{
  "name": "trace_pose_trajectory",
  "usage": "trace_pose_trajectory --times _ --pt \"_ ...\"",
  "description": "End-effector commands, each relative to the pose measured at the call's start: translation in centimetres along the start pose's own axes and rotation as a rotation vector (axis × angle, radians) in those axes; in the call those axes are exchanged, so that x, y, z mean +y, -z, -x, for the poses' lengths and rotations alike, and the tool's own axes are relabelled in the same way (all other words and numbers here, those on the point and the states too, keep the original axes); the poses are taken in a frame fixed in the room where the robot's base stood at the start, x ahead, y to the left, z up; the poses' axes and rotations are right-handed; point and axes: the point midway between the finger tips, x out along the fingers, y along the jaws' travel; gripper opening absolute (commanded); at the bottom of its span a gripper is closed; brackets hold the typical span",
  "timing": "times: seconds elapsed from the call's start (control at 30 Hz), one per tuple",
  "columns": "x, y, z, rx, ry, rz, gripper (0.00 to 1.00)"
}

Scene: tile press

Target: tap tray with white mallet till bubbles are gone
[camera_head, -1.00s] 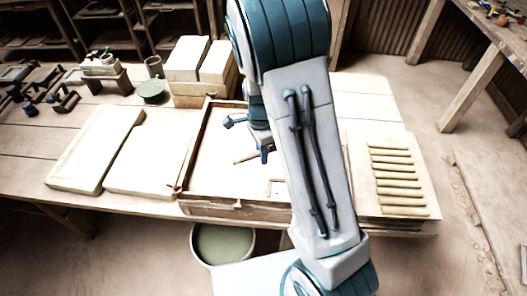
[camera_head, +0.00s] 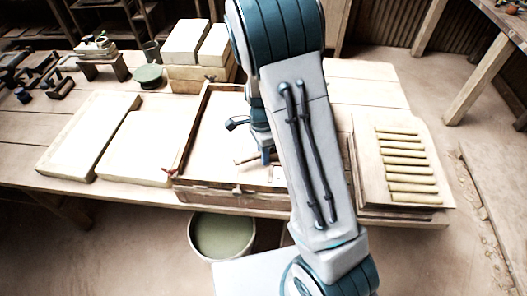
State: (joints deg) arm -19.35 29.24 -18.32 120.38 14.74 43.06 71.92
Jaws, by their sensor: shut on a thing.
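The tray (camera_head: 230,192) is a shallow wooden frame with a pale, flat filling, lying on the table at the middle of the view. My gripper (camera_head: 267,158) is over the right part of the tray, largely hidden behind my arm. It is shut on a short light-brown handle (camera_head: 245,161), which sticks out to its left and looks like the mallet's. The white mallet head cannot be made out clearly. I cannot tell whether the mallet touches the tray. No bubbles can be made out in the filling at this size.
Two pale slabs (camera_head: 133,147) lie left of the tray. Pale blocks (camera_head: 186,42) and a green round pot (camera_head: 148,75) stand behind. A board with several rods (camera_head: 408,165) lies at the right. A bucket of greenish liquid (camera_head: 222,236) stands below the table's front edge.

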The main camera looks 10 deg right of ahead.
Motion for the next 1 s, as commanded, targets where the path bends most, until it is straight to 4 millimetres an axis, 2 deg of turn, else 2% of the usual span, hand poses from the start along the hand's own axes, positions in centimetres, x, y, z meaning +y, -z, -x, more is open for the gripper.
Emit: trace_pose_trajectory --times 0.33,0.63,1.0 --pt "0.1 0.0 0.5 0.0 0.001 0.0 0.0" --pt "0.7 -0.2 4.1 0.0 0.0 0.0 0.0" --pt "0.7 -0.1 3.7 0.0 -0.001 0.0 0.0"
